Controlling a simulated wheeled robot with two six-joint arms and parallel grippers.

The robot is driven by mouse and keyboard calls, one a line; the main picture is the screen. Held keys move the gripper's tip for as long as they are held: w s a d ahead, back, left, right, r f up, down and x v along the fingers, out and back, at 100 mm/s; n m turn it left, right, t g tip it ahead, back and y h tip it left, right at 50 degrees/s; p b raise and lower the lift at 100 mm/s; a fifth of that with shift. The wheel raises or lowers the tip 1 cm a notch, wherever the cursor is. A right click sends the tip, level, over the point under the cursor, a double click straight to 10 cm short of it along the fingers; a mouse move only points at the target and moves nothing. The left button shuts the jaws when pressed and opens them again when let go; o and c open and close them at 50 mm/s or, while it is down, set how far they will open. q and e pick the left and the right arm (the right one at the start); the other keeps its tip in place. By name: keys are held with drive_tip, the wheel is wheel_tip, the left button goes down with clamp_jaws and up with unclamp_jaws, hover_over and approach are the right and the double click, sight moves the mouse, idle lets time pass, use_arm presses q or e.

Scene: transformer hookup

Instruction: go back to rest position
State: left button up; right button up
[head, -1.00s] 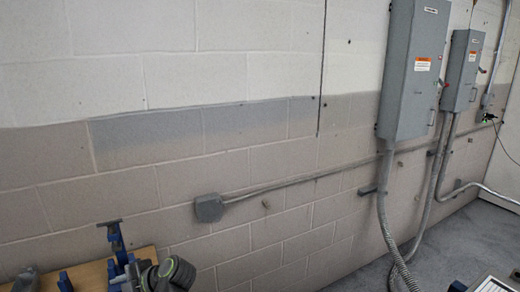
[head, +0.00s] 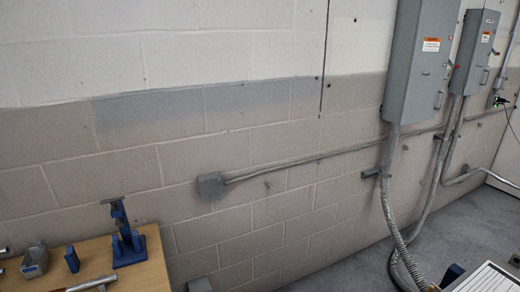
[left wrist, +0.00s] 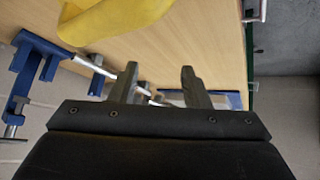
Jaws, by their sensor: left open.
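My left gripper (left wrist: 158,72) shows in the left wrist view. Its two dark fingers are apart and nothing is between their tips. Beyond them lies a wooden tabletop (left wrist: 200,42), with metal and blue parts behind the fingers, partly hidden. Neither gripper shows in the head view now, and my right gripper is in no view.
A wooden bench (head: 150,272) at lower left carries a blue stand (head: 125,240), a small blue block (head: 72,259) and a grey metal part (head: 35,262). A yellow object (left wrist: 112,18) lies on the tabletop. Grey electrical boxes (head: 418,75) hang at right above open floor.

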use_arm(q)
drive_tip(key=s+d+m+t+h, duration=0.1)
drive_tip(key=s+d+m+h, duration=0.2)
drive_tip(key=s+m, duration=0.65)
drive_tip(key=s+d+m+h, duration=0.25)
drive_tip(key=s+m, duration=0.45)
drive_tip(key=s, duration=0.5)
wheel_tip(320, 180, down, 29)
drive_tip(key=a+g+b, duration=0.1)
drive_tip(key=a+b, duration=0.1)
drive_tip(key=b, duration=0.3)
drive_tip(key=s+d+f+b, duration=0.1)
drive_tip(key=s+f+b, duration=0.1)
drive_tip(key=s+f, duration=0.5)
drive_tip(key=s+f+g+h+b, duration=0.1)
drive_tip(key=s+f+b, duration=0.2)
drive_tip(key=s+f, duration=0.5)
wheel_tip(320, 180, down, 7)
drive_tip(key=shift+d+r, duration=0.15)
drive_tip(key=shift+d, duration=0.2)
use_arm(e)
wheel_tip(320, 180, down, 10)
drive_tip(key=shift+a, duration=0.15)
